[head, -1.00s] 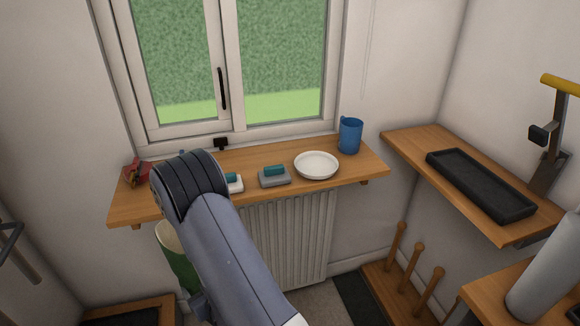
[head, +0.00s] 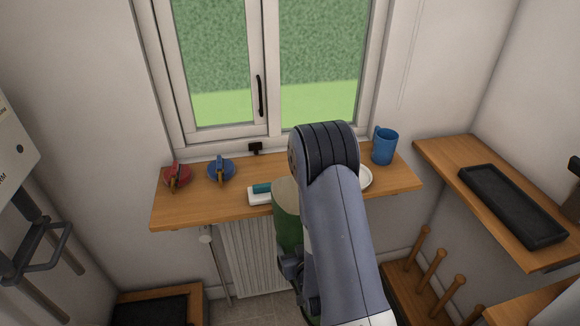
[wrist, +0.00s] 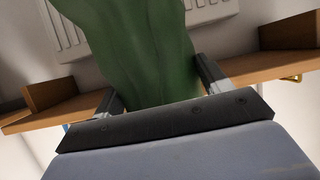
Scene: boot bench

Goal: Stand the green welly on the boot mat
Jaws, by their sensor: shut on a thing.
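The green welly (head: 287,228) is in my gripper (head: 290,266), in front of the window shelf and the radiator. Its pale open top faces up and it looks roughly upright; my arm hides much of it. In the wrist view the welly (wrist: 140,45) fills the space between the two fingers of my gripper (wrist: 158,85), which are shut on it. A black shallow tray (head: 510,203) lies on the right shelf, and a dark panel (head: 150,311) in a wooden frame shows low at the left. I cannot tell which is the boot mat.
The window shelf (head: 190,208) holds a red item (head: 177,176), a blue item (head: 221,170), a white-and-teal brush (head: 260,194), a partly hidden white plate (head: 367,178) and a blue mug (head: 385,146). Wooden pegs (head: 432,268) stand low right. A black-handled frame (head: 42,250) is at left.

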